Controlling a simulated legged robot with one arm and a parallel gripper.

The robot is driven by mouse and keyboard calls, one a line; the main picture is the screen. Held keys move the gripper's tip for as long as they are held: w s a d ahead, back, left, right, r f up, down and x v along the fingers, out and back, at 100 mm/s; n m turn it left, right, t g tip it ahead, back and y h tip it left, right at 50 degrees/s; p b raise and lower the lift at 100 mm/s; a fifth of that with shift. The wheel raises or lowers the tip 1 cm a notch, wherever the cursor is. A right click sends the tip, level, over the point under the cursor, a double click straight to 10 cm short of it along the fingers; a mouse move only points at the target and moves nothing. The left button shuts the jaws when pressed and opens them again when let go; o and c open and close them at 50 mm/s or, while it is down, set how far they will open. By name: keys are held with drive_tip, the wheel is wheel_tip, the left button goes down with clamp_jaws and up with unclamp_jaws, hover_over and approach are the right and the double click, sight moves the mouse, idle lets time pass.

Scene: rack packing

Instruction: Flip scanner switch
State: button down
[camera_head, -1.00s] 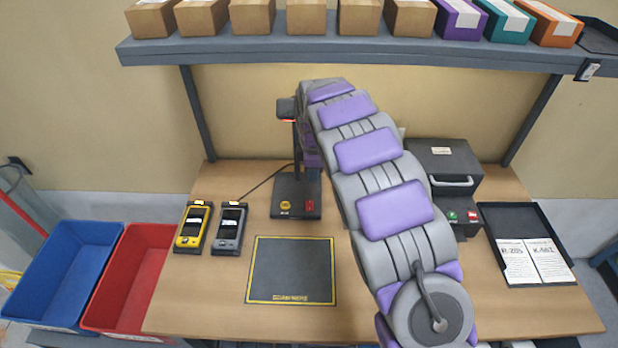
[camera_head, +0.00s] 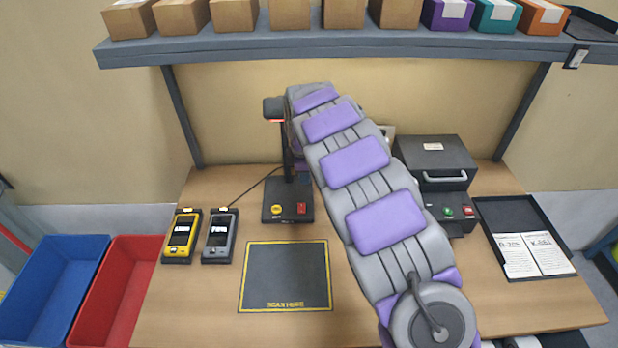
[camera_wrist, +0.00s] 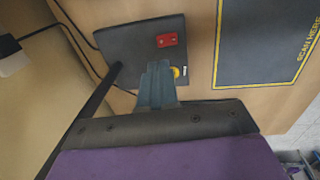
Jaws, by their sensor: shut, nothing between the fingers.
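The scanner stand has a dark base (camera_head: 272,211) on the table, with an upright post and a head (camera_head: 274,108) above. On its base are a yellow round button (camera_head: 277,210) and a red switch (camera_head: 301,209). In the wrist view the red switch (camera_wrist: 167,40) lies beyond my gripper (camera_wrist: 158,68). The fingers are shut and empty, over the base (camera_wrist: 125,45) and partly covering the yellow button (camera_wrist: 177,72). Contact with the base cannot be told. In the head view my arm hides the gripper.
A black scan mat (camera_head: 286,278) lies in front of the stand. Two handheld devices, yellow (camera_head: 181,236) and grey (camera_head: 220,236), lie to its left. A dark box machine (camera_head: 436,165) and a paper tray (camera_head: 530,240) are at right. A shelf (camera_head: 330,47) runs overhead.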

approach(299, 205)
drive_tip(key=f, duration=0.2)
drive_tip(key=d+f+b, duration=0.1)
drive_tip(key=f, duration=0.1)
drive_tip(key=w+d+f+b, duration=0.1)
drive_tip(key=f, duration=0.1)
drive_tip(key=shift+d+f, duration=0.1)
drive_tip(key=shift+f, duration=0.35)
drive_tip(key=shift+s+a, duration=0.15)
drive_tip(key=shift+a, duration=1.05)
drive_tip(key=shift+s, duration=0.15)
drive_tip(key=shift+s+d+r, duration=0.15)
drive_tip(key=shift+s+d, duration=0.4)
drive_tip(key=shift+d, duration=0.25)
drive_tip(key=shift+a, duration=0.4)
drive_tip(key=shift+a+r, duration=0.15)
drive_tip(key=shift+r, duration=0.15)
wheel_tip(299, 205, up, 16)
drive_tip(key=s+p, duration=0.2)
drive_tip(key=p, duration=0.1)
drive_tip(key=shift+d+r, duration=0.25)
drive_tip(key=shift+d, duration=0.15)
